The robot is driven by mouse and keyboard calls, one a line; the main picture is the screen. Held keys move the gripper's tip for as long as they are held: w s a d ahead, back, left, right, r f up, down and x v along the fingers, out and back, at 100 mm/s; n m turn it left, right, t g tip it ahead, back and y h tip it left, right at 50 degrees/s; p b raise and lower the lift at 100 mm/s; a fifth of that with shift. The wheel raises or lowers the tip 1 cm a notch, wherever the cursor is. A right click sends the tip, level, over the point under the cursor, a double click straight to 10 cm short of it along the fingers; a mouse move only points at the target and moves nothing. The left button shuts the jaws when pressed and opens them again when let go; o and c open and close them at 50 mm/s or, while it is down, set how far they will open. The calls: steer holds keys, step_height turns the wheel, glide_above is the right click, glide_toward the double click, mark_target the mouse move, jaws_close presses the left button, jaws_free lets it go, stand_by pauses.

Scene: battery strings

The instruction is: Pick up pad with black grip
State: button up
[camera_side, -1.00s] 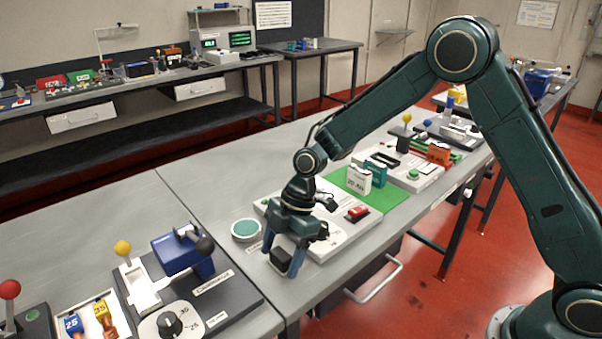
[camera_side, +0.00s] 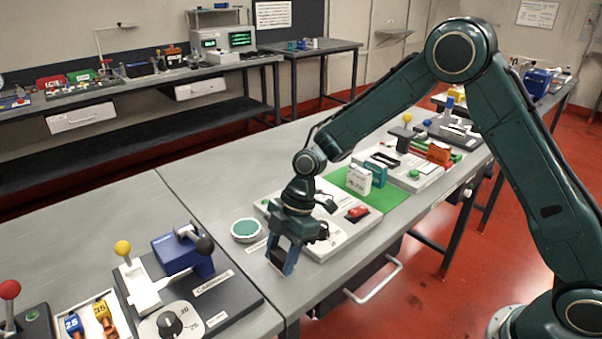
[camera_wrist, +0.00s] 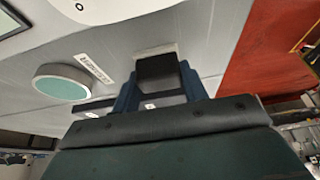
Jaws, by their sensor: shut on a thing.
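My gripper (camera_side: 282,262) points down over the near edge of the grey table, in front of the white panel. It is shut on the pad's black grip (camera_wrist: 156,74), which shows between the fingers in the wrist view. A pale grey strip at the far side of the grip (camera_wrist: 157,49) may be the pad's body; the rest is hidden. In the side view the fingers cover most of the pad. I cannot tell whether it touches the table.
A round teal-topped disc (camera_side: 246,230) lies left of my gripper, beside a small label. The white panel (camera_side: 335,240) with a red switch (camera_side: 357,212) stands right behind. A dark board with a blue clamp (camera_side: 184,254) is at left. Bare table lies between.

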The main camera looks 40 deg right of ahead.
mark_target(281, 253)
steer(key=shift+r, duration=0.1)
step_height(281, 253, up, 20)
stand_by(0.7)
stand_by(0.4)
steer(key=o, duration=0.5)
steer(key=shift+c, duration=0.2)
steer(key=c, duration=0.3)
steer(key=shift+w+f+m+t+h, duration=0.2)
steer(key=shift+w+f+m+t, duration=0.35)
steer(key=shift+w+f+m, duration=1.25)
steer(key=shift+w+f+m+t+h, duration=0.2)
steer(key=shift+w+f+m+t, duration=0.3)
steer(key=shift+w+f+m, duration=1.3)
steer(key=shift+w+f+m+t+h, duration=0.2)
steer(key=shift+w+f+m+t, duration=0.55)
steer(key=shift+w+f, duration=1.85)
steer(key=shift+c, duration=0.2)
